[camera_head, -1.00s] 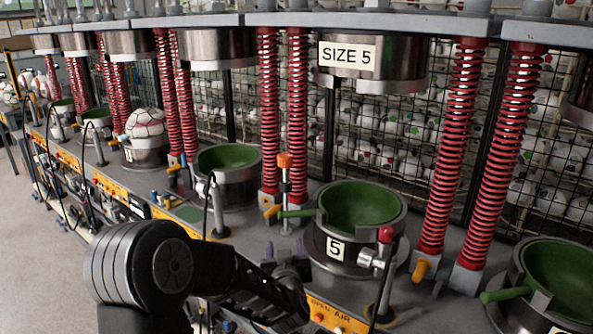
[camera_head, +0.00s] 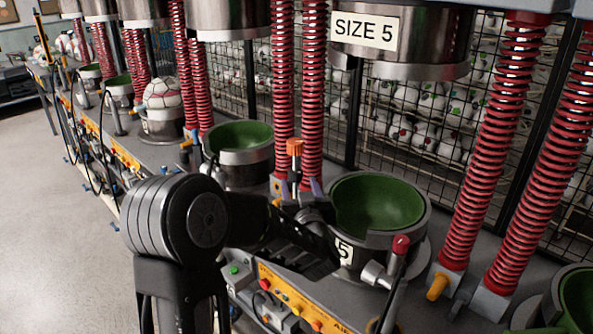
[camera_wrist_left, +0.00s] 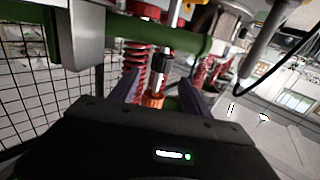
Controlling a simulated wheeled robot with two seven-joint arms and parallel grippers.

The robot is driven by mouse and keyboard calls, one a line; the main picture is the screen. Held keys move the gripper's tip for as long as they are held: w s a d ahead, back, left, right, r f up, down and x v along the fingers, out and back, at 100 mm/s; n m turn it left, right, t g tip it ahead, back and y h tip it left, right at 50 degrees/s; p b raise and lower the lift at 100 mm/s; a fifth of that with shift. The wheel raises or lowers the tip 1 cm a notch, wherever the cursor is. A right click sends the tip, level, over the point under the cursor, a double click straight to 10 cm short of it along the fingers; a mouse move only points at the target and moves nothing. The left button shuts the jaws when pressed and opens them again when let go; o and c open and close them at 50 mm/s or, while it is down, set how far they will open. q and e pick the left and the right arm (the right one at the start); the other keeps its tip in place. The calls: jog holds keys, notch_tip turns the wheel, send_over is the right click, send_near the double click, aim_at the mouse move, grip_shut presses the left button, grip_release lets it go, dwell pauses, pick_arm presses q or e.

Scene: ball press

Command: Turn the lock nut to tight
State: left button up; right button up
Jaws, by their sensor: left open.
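An orange piece (camera_head: 295,147) tops an upright rod beside the size 5 press station; I take it to be the lock nut. It also shows in the left wrist view (camera_wrist_left: 153,100), with a black and silver part of the rod beyond it. My left gripper (camera_head: 300,187) is open, with its purple-grey fingers just below the orange piece in the head view. In the left wrist view its fingers (camera_wrist_left: 161,92) stand on either side of the orange piece, with gaps visible. Contact cannot be told. My right gripper is not in view.
The green-lined size 5 bowl (camera_head: 376,205) stands close right of the gripper. A red-knobbed lever (camera_head: 400,245) stands in front of it. Red springs (camera_head: 312,90) rise just behind the rod. A green bar (camera_wrist_left: 180,42) crosses the wrist view. Open floor (camera_head: 60,250) lies left.

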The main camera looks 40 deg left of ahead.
aim_at(296, 175)
pick_arm(q)
jog(key=p+x, duration=0.2)
jog(key=x, duration=0.4)
jog(key=shift+w+a+r, duration=0.1)
jog(key=shift+w+a, duration=0.15)
jog(key=shift+a, duration=0.05)
jog(key=shift+w+a, duration=0.25)
jog(key=shift+c, duration=0.2)
grip_shut()
